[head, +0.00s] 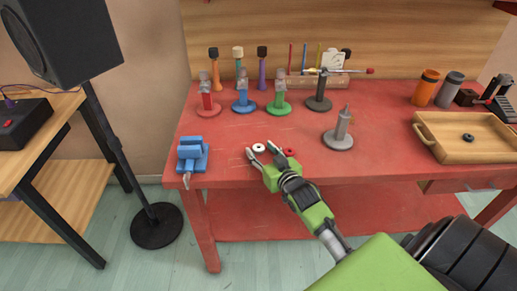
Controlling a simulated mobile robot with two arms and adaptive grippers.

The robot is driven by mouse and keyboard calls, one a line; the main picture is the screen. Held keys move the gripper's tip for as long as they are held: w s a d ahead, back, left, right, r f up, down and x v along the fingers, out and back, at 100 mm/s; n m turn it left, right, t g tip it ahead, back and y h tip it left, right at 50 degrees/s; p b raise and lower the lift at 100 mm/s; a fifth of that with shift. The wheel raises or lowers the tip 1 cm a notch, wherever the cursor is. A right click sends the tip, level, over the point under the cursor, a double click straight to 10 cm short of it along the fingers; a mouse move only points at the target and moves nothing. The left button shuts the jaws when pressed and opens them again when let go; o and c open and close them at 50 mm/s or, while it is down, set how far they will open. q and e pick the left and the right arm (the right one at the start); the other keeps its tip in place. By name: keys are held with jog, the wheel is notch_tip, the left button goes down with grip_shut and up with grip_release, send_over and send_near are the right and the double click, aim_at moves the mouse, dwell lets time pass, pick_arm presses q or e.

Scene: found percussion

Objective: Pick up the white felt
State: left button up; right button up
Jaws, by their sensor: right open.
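The white felt (259,147) is a small white ring with a dark centre, lying on the red table near its front edge. My right gripper (261,152) is open and low over the table, with its fingertips on either side of the white felt. I cannot tell whether the fingers touch it. A red felt ring (291,152) lies just right of the gripper. My left gripper is not in view.
A blue vise (192,154) sits at the table's front left. A grey stand (342,132) is to the right. Red (208,103), blue (243,101) and green (279,101) stands are behind. A wooden tray (447,146) holds a dark ring (468,138).

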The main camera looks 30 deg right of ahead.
jog(key=c, duration=0.7)
jog(key=shift+r, duration=0.1)
